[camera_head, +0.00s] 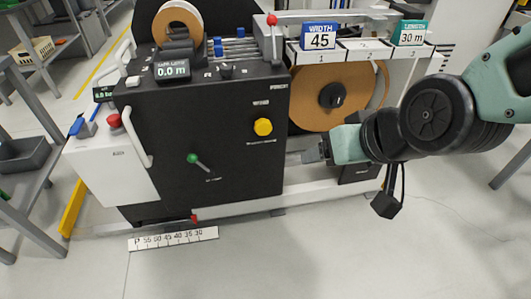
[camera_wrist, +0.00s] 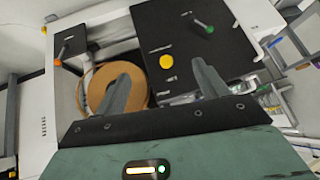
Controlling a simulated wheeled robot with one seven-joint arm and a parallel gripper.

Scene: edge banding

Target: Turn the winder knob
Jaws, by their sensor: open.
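A yellow round knob (camera_head: 263,127) sits on the right of the black machine's front panel; it also shows in the wrist view (camera_wrist: 166,62), beyond and between my fingertips. Its label is too small to read, so I cannot tell whether it is the winder knob. A green-tipped lever (camera_head: 199,162) is lower on the same panel and shows at the upper right in the wrist view (camera_wrist: 205,28). My gripper (camera_head: 308,154) is right of the yellow knob and apart from it. Its two fingers (camera_wrist: 160,72) are spread, with nothing between them.
A display (camera_head: 172,70) reads 0.0 m. A white scale strip (camera_head: 173,238) lies at the machine's foot. Floor in front is clear.

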